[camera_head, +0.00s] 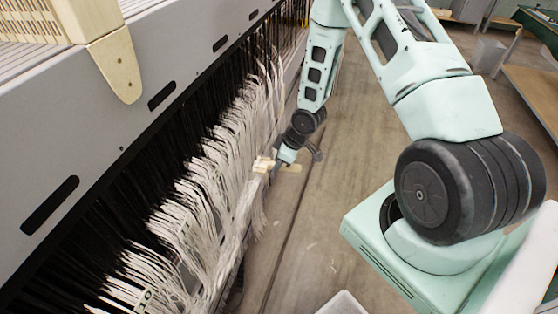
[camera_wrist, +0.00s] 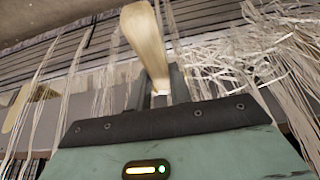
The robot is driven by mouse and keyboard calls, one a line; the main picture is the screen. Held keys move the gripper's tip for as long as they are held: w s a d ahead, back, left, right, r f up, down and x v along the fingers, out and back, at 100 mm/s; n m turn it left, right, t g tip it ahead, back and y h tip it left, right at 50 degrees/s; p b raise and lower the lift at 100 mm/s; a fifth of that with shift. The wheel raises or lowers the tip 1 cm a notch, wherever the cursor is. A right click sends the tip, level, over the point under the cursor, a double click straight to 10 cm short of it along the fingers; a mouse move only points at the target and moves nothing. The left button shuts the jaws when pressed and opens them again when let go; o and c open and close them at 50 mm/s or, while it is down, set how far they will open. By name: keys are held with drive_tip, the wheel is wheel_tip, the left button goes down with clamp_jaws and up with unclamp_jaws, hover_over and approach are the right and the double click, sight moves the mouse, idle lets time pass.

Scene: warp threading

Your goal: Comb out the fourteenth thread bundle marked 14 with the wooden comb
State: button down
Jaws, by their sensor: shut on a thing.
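My gripper (camera_head: 281,163) is shut on the pale wooden comb (camera_head: 263,164), beside the hanging white threads. In the wrist view the comb's rounded wooden handle (camera_wrist: 146,42) rises from between my fingers (camera_wrist: 160,88); the comb's teeth are hidden there. In the head view the comb's left end is at or very near the threads; I cannot tell whether it touches them. The white thread bundles (camera_head: 215,160) hang in a long row along the machine and also show in the wrist view (camera_wrist: 285,65). I cannot read a number 14 on any bundle.
The grey machine beam (camera_head: 150,62) with dark slots runs along the left above the threads. A beige slatted part with a rounded wooden end (camera_head: 117,66) sits on it. A white bin (camera_head: 342,304) stands at the bottom. The floor (camera_head: 345,150) right of the threads is mostly clear.

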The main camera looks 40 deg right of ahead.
drive_tip(key=shift+f+b, duration=1.1)
drive_tip(key=shift+f, duration=0.4)
drive_tip(key=b+x, duration=0.2)
drive_tip(key=x, duration=0.2)
drive_tip(key=shift+s+d+f+b, duration=0.15)
drive_tip(key=shift+s+d+b, duration=0.15)
drive_tip(key=shift+b, duration=0.1)
drive_tip(key=shift+a, duration=0.1)
